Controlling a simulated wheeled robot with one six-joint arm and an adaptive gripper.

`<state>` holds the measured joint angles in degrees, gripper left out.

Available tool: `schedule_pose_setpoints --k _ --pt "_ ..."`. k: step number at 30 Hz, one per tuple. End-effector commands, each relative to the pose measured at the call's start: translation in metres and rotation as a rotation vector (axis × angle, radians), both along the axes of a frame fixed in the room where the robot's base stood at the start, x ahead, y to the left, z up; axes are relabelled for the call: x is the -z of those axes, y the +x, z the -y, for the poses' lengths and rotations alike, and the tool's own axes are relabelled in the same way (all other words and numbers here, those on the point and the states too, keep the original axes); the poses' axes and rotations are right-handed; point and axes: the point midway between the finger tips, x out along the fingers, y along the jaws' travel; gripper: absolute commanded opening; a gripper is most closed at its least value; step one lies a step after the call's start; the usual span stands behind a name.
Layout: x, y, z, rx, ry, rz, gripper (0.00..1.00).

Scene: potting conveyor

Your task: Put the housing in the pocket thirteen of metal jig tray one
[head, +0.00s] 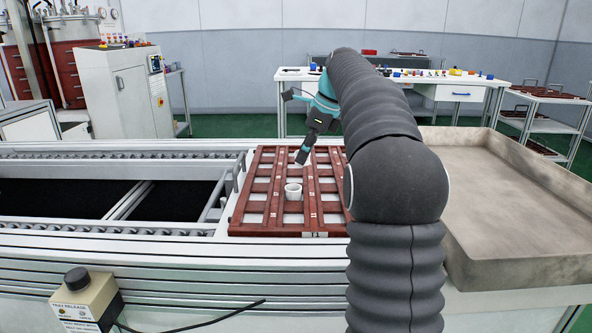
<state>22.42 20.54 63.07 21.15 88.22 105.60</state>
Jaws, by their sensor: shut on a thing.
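The red-brown metal jig tray (267,229) lies on the conveyor frame, with its grid of pockets facing up and small pale labels on its bars. A white cup-shaped housing (293,192) stands upright in the tray, left of my arm. My gripper (302,157) is above the far middle part of the tray, tilted down. It is shut on a small pale piece at its fingertips, likely another housing; its shape is hard to make out. My arm hides the tray's right side. The pocket numbers are too small to read.
A large empty grey bin (520,210) stands right of the tray. The conveyor's dark open bed (70,198) lies to the left. A tray release button box (86,298) is at the front left. A white bench (440,88) with small coloured parts stands behind.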

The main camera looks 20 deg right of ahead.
Motion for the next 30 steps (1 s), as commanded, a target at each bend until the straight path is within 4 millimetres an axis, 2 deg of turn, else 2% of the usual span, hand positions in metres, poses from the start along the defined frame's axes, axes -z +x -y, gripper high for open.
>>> schedule_pose_setpoints --k 3,7,10,18,30 --pt "0.011 0.016 -0.007 -0.001 0.001 -0.001 0.15" --pt "0.016 0.025 -0.011 0.000 -0.001 0.001 0.15" --pt "0.022 0.026 -0.011 0.001 0.001 -0.001 0.15" --pt "0.054 0.026 -0.011 0.002 0.001 -0.001 0.15" --pt "0.059 0.025 -0.011 0.001 0.000 0.000 0.15"
